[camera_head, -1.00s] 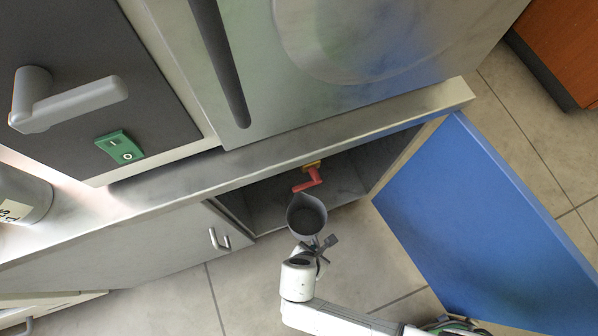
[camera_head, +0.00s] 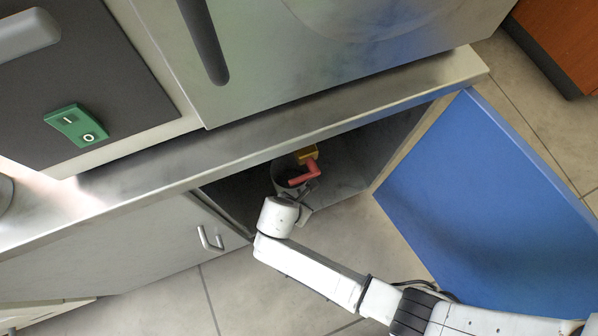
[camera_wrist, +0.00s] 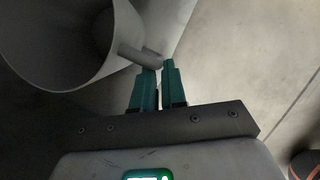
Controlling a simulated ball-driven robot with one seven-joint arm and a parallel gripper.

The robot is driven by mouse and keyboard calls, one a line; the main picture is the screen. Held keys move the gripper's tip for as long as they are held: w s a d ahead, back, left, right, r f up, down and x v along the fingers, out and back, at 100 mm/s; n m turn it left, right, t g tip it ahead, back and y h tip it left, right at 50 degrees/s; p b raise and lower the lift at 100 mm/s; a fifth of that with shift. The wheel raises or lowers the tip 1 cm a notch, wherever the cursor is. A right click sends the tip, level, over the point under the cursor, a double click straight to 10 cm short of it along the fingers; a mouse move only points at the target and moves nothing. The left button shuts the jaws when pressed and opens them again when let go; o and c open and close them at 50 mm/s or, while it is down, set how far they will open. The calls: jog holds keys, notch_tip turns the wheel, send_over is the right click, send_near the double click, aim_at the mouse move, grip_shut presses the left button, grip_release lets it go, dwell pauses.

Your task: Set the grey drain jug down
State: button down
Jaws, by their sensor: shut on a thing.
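The grey drain jug (camera_head: 281,172) is inside the open lower cabinet, partly hidden behind the red valve handle and my wrist in the head view. In the wrist view the jug (camera_wrist: 62,82) fills the upper left, with its open mouth toward the camera and its handle reaching right to my fingers. My gripper (camera_wrist: 158,68) is shut on the jug's handle. In the head view my gripper (camera_head: 304,190) is at the cabinet opening, just in front of the jug. Whether the jug's base touches the cabinet floor is hidden.
A red valve handle (camera_head: 306,174) on a yellow fitting (camera_head: 307,153) hangs over the jug's mouth. The blue cabinet door (camera_head: 480,190) stands open at the right. A closed grey door (camera_head: 130,255) is at the left. The steel ledge (camera_head: 250,140) overhangs the opening.

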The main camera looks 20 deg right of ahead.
jog(key=shift+f, duration=0.1)
jog(key=c, duration=1.2)
grip_release()
jog(key=s+a+p, duration=0.1)
jog(key=s+a, duration=0.1)
jog(key=a, duration=0.1)
jog(key=s+a+p, duration=0.1)
jog(key=s+a, duration=0.1)
jog(key=a, duration=0.2)
jog(key=s+a+r+p, duration=0.1)
jog(key=s+a, duration=0.2)
jog(key=shift+a+r+p, duration=0.1)
jog(key=shift+a+p, duration=0.1)
jog(key=shift+p, duration=0.2)
jog(key=shift+d, duration=0.1)
